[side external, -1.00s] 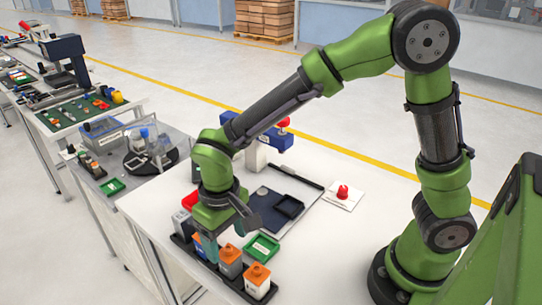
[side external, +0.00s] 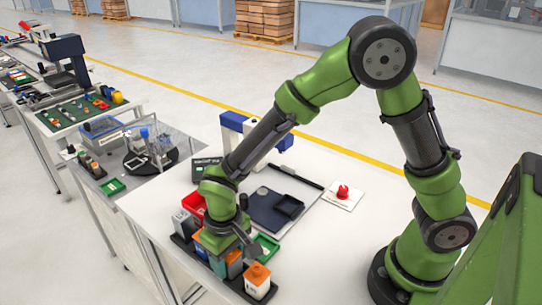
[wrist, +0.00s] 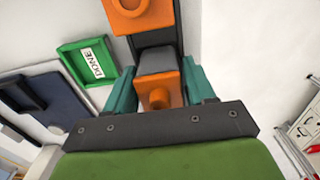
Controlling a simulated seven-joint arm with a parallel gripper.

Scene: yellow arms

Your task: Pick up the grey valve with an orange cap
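The grey valve with an orange cap (wrist: 158,97) is between the two teal fingers of my gripper (wrist: 160,88) in the wrist view. Its grey upper part and orange part both show. The fingers stand close on either side, but whether they press on it is unclear. In the side view my gripper (side external: 222,262) is low over the dark tray, and the arm and fingers hide part of the valve. Another orange-capped piece (side external: 258,275) stands at the tray's near end; it also shows at the top of the wrist view (wrist: 140,14).
A dark tray (side external: 238,288) holds a row of pieces, with a grey one (side external: 183,222) at its far end. A green bin (wrist: 88,62) marked DONE and a red bin (side external: 193,204) are close by. The table's right side is mostly clear.

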